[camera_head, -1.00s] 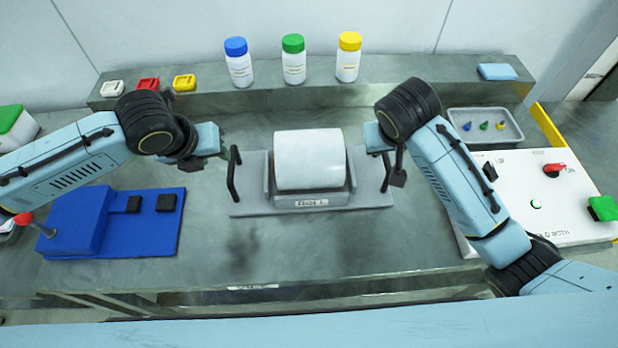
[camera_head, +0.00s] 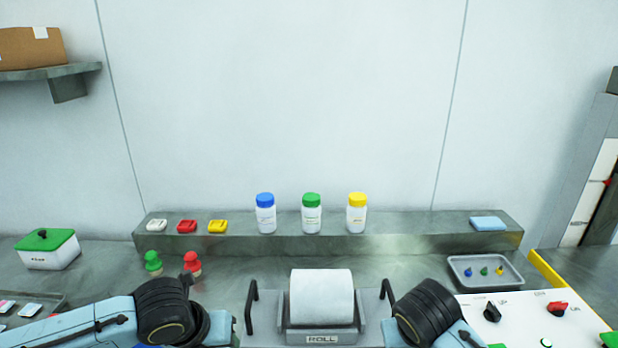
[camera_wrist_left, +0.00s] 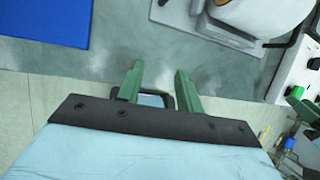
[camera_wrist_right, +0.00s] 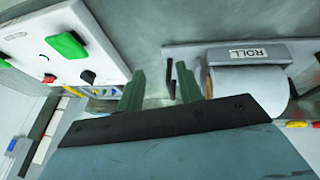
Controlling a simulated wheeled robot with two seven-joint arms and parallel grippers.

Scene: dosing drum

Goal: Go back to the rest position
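The white roll (camera_head: 321,294) lies in a grey cradle labelled ROLL, with a black upright handle (camera_head: 250,304) on each side. It also shows in the right wrist view (camera_wrist_right: 250,84). My left gripper (camera_wrist_left: 157,88) is open and empty, its green fingers apart, near the bench's front edge with floor below. My right gripper (camera_wrist_right: 160,85) is open and empty, fingers apart, close to the roll's cradle in its view. In the head view both arms reach in low at either side of the roll, and their fingers are cut off or hidden.
A raised ledge (camera_head: 390,243) at the back carries blue-, green- and yellow-capped bottles. A grey tray (camera_head: 463,281) and a white control panel (camera_head: 522,314) are at the right. Green and red knobbed pieces (camera_head: 192,264) stand behind my left arm. A blue block (camera_wrist_left: 50,20) shows in the left wrist view.

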